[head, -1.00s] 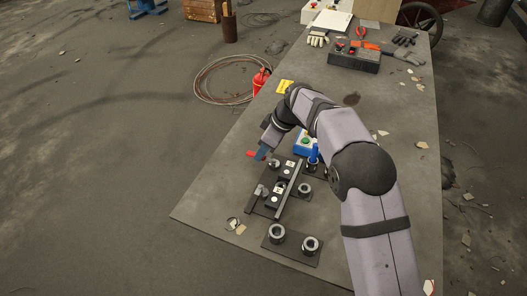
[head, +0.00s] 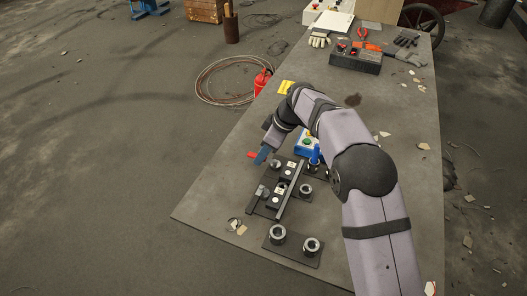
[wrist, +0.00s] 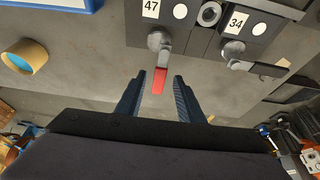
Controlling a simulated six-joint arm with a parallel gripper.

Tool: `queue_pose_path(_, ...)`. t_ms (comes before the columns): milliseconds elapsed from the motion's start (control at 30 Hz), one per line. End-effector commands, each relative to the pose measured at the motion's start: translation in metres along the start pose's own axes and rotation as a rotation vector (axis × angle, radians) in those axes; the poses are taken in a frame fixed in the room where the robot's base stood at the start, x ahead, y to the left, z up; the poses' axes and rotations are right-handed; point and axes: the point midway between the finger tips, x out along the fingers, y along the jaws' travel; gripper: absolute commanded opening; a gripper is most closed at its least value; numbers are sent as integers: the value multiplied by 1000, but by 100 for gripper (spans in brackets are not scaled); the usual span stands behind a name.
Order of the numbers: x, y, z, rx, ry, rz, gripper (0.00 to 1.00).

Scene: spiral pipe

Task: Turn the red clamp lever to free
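The red clamp lever (wrist: 159,79) hangs from a round metal pivot (wrist: 159,41) beside the label 47 (wrist: 151,9) in the wrist view. Its red end points toward me. My gripper (wrist: 159,78) is open, with one blue-grey finger on each side of the red end and a gap on both sides. In the head view the red lever end (head: 252,155) sticks out just left of my gripper (head: 263,156). The pivot is largely hidden there.
A second lever clamp (wrist: 236,52) sits beside the label 34 (wrist: 236,22). A blue box with a green button (head: 307,143) stands close to the right of my wrist. Black blocks with metal rings (head: 294,240) lie nearer. The table's left edge is close.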

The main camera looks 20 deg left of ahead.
Motion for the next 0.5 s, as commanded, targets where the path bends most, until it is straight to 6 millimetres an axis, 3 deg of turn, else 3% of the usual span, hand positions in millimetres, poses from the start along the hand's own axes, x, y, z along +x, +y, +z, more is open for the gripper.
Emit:
queue_pose_path(233, -15, 1, 0, 0, 2, 3, 34)
queue_pose_path(500, -52, 1, 0, 0, 2, 3, 34)
